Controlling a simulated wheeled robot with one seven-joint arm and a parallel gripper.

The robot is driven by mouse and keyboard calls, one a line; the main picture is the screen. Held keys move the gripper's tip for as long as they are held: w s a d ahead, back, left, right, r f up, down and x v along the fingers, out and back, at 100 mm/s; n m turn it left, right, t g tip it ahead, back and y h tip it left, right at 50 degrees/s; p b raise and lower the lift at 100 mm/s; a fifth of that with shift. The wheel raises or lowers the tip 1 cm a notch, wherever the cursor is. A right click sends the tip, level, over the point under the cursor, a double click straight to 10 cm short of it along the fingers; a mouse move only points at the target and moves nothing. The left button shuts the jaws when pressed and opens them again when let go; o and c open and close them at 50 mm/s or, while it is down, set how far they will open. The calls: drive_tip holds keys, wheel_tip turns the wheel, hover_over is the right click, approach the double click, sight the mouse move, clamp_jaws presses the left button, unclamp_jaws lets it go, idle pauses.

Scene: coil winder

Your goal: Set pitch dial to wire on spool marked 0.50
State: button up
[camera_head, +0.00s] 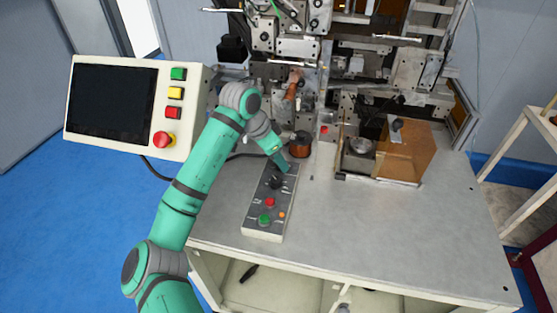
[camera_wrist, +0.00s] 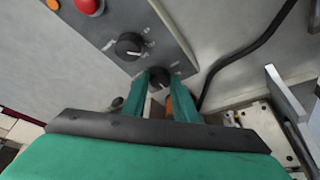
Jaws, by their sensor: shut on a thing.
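The control box (camera_head: 263,228) lies on the bench. Its near black dial (camera_head: 276,182) shows in the head view and in the wrist view (camera_wrist: 130,45). The far black dial (camera_wrist: 159,78) is between the fingertips of my gripper (camera_wrist: 160,80), which is shut on it. In the head view my gripper (camera_head: 284,167) hides that dial. The dial markings are too small to read, so I cannot tell which is the pitch dial. A copper-coloured wire spool (camera_head: 300,146) stands just behind the box; its label is not readable.
The box also has a red button (camera_head: 270,202), a green button (camera_head: 264,218) and an orange light (camera_head: 281,214). A brown transparent cover (camera_head: 407,155) stands to the right. A screen panel (camera_head: 112,103) is at left. The bench front right (camera_head: 400,230) is clear.

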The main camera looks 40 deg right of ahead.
drive_tip(key=o, duration=1.1)
drive_tip(key=shift+c, duration=0.2)
drive_tip(key=shift+r, duration=0.1)
drive_tip(key=v, duration=1)
drive_tip(key=shift+r, duration=0.3)
drive_tip(key=shift+w+a, duration=0.15)
